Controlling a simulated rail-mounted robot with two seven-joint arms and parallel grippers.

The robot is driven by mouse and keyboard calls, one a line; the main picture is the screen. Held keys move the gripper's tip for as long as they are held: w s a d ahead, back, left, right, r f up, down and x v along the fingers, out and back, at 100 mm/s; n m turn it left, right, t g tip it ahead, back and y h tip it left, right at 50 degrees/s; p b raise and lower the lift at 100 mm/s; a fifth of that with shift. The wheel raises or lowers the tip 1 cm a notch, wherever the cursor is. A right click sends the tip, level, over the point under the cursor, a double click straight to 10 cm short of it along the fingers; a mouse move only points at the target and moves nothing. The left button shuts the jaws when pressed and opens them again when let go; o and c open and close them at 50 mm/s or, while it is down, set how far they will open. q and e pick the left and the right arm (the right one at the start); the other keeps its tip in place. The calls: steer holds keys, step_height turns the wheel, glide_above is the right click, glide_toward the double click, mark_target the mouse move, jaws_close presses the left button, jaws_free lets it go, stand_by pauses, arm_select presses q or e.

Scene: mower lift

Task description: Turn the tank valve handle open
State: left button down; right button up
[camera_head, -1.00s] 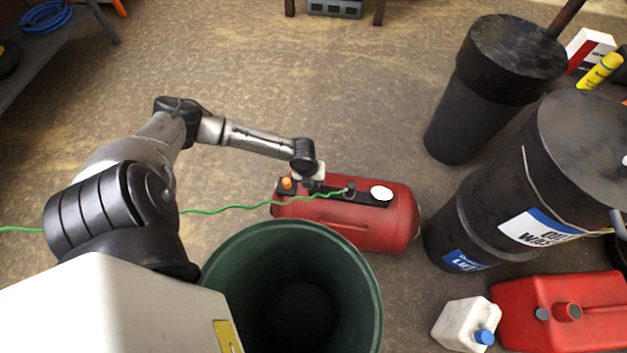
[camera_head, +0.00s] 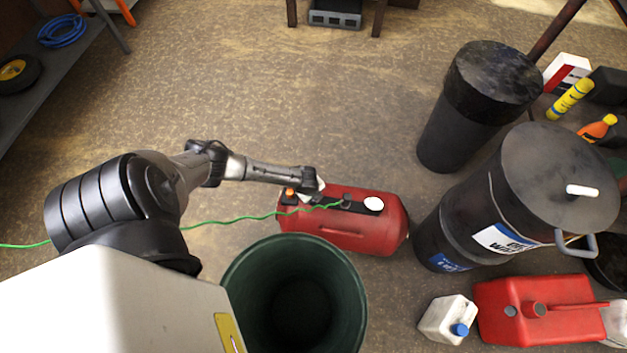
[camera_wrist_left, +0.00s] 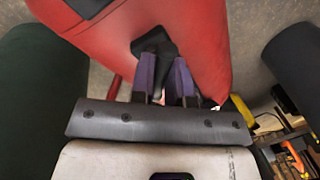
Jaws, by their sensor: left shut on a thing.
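The red tank (camera_head: 345,238) lies on its side on the floor, with a black strip, an orange knob (camera_head: 290,194) and a white round gauge face (camera_head: 373,204) on top. A green hose (camera_head: 255,217) runs to its top. My left gripper (camera_head: 312,197) is at the left end of the tank's top, its fingertips hard to make out there. In the left wrist view, the purple-padded fingers (camera_wrist_left: 165,82) are shut on a black handle (camera_wrist_left: 152,42) at the red tank (camera_wrist_left: 205,30). The handle's lower part is hidden between the fingers. My right gripper is not in view.
A green open bin (camera_head: 240,272) stands close in front of the tank. A black drum (camera_head: 480,205) and a dark cylinder (camera_head: 455,125) stand to the right. A white jug (camera_head: 443,320) and red fuel can (camera_head: 505,328) are front right. Floor behind the tank is clear.

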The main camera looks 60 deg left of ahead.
arm_select(q)
steer(key=n+p, duration=0.2)
steer(key=n, duration=0.1)
steer(key=shift+d+r, duration=0.15)
steer(key=shift+r, duration=0.05)
steer(key=shift+s+f+n+g+y+p, duration=0.1)
steer(key=shift+n+g+y+p, duration=0.25)
steer(key=shift+n+p, duration=0.65)
steer(key=shift+n+y+p, duration=0.25)
steer(key=shift+n+p, duration=0.15)
steer(key=shift+n, duration=0.8)
steer(key=shift+f, duration=0.1)
steer(key=shift+n, duration=0.4)
steer(key=c, duration=1.1)
jaws_free()
steer(key=shift+c, duration=0.2)
